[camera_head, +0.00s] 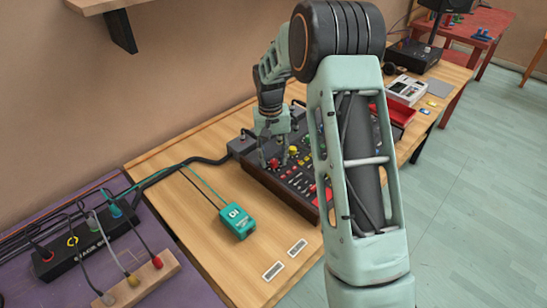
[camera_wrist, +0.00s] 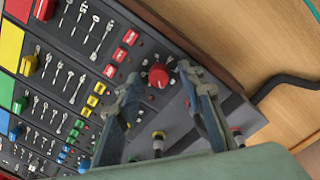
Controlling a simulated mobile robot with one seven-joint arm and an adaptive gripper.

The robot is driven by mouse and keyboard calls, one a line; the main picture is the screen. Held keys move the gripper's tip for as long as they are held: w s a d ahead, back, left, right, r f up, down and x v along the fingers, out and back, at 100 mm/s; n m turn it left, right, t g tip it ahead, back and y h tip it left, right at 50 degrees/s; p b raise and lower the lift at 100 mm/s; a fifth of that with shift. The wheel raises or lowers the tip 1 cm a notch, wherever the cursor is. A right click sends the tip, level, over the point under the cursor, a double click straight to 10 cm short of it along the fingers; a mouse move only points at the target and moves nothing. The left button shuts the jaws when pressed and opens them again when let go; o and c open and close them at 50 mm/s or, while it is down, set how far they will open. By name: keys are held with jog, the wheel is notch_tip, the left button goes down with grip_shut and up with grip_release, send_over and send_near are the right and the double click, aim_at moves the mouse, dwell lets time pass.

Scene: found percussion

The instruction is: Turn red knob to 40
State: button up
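The red knob (camera_wrist: 158,76) is round and sits on the dark panel of a mixing console (camera_wrist: 65,75). A small light mark shows just above it, and its scale is too small to read. My gripper (camera_wrist: 159,74) is open, with one finger to the left of the knob and one to the right in the wrist view. The knob shows between the fingertips, and I cannot tell whether they touch it. In the head view my gripper (camera_head: 275,146) is over the far left part of the console (camera_head: 283,190), and my arm hides much of the console.
The console carries several coloured buttons and small levers close to the fingers. Two sockets (camera_wrist: 158,143) are near the gripper's base. A teal DI box (camera_head: 237,221) lies on the wooden table (camera_head: 200,235). A stage box (camera_head: 78,240) with cables is at left.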

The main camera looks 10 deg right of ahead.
aim_at(272, 161)
notch_tip(272, 161, up, 12)
jog(key=shift+a, duration=0.25)
jog(key=shift+d, duration=0.1)
dwell(0.5)
